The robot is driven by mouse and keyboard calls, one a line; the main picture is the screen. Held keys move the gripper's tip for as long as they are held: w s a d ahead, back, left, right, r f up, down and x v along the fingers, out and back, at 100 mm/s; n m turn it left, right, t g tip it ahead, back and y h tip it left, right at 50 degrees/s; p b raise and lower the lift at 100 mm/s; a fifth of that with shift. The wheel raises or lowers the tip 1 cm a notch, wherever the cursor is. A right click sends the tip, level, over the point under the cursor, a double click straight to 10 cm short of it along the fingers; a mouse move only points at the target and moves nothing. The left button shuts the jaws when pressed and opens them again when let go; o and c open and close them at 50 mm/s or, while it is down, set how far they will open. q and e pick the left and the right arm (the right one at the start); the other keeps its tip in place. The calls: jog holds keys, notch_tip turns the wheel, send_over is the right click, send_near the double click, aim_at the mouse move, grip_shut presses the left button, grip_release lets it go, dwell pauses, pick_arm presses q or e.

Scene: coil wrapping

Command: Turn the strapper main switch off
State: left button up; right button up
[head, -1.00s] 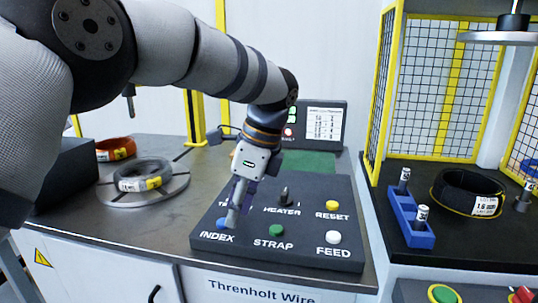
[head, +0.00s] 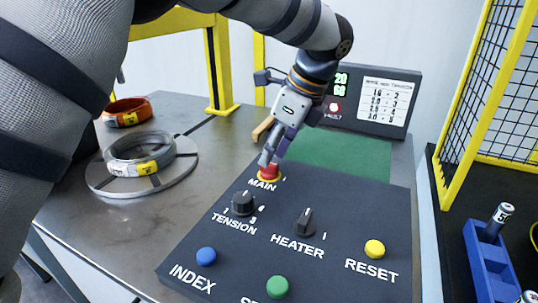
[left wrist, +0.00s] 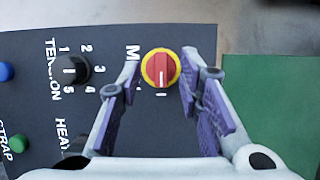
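The main switch (head: 269,173) is a red knob on a yellow ring, at the far left part of the black control panel (head: 340,195), above the label MAIN. In the left wrist view the main switch (left wrist: 160,68) shows a white line pointing toward a white mark by its ring. My left gripper (head: 270,158) is right at the switch in the head view. In the left wrist view my left gripper (left wrist: 150,88) is open, with purple-padded fingers apart and the knob between and just past their tips. I cannot tell whether they touch it. My right gripper is not in view.
The tension knob (head: 243,203), heater knob (head: 305,221), blue index button (head: 206,256), green button (head: 277,287) and yellow reset button (head: 375,249) are nearby. A display (head: 372,98) with a red fault light stands behind. A wire coil (head: 140,155) rests on a turntable at left.

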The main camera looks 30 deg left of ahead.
aim_at(269, 169)
pick_arm(q)
jog(key=shift+x, duration=1.25)
grip_shut()
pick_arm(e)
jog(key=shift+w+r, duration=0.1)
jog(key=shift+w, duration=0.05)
